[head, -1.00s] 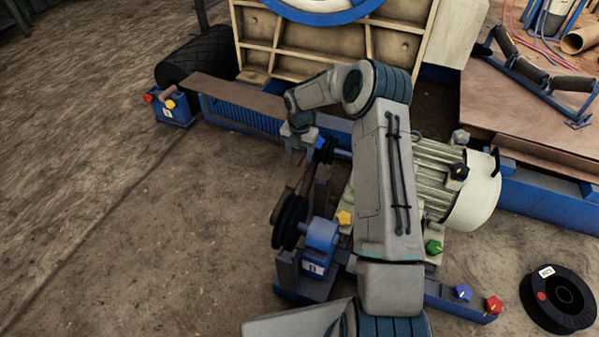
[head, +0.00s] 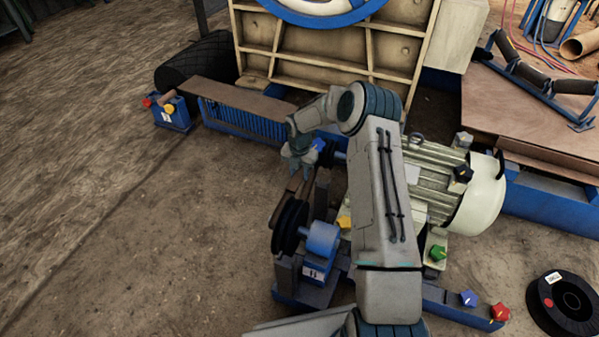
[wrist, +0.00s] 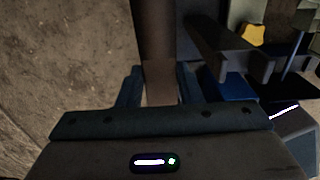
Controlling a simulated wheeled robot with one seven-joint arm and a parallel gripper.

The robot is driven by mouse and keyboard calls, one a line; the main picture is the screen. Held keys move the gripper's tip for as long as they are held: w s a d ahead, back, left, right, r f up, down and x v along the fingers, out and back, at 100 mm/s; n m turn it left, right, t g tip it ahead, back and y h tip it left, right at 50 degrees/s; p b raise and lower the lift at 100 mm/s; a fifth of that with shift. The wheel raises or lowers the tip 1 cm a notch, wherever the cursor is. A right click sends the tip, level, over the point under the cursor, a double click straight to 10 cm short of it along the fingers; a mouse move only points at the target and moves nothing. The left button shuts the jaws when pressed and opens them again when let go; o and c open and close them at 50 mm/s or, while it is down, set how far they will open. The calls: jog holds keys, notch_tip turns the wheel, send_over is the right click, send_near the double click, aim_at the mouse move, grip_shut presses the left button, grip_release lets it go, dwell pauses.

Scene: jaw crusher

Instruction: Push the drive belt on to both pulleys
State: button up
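The drive belt (head: 293,184) is a brown band running from the large dark pulley (head: 289,226) on the blue bearing stand toward the smaller pulley (head: 333,153) on the motor shaft. My gripper (head: 298,170) is at the belt's far stretch, just left of the smaller pulley. In the wrist view the belt (wrist: 160,82) fills the gap between my gripper's two fingers (wrist: 160,88), which appear closed on it. My gripper hides part of the belt, so its seating on the smaller pulley cannot be seen. The belt meets the large pulley's upper side.
The cream motor (head: 440,180) stands right of my arm. Coloured knobs (head: 468,298) sit along the blue base frame. A black spool (head: 566,303) lies on the floor at right. A blue box (head: 171,113) stands at far left. The floor left of the pulleys is clear.

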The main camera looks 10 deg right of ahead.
jog(key=shift+r, duration=0.1)
grip_shut()
jog(key=s+d+r+p, duration=0.2)
jog(key=d+r+p, duration=0.1)
jog(key=d+p, duration=0.1)
jog(key=shift+s+r+p, duration=0.4)
jog(key=shift+p, duration=0.1)
jog(key=shift+d, duration=0.15)
jog(key=o, duration=1.1)
grip_release()
jog(key=shift+d+r, duration=0.1)
notch_tip(320, 180, up, 14)
jog(key=p, duration=0.4)
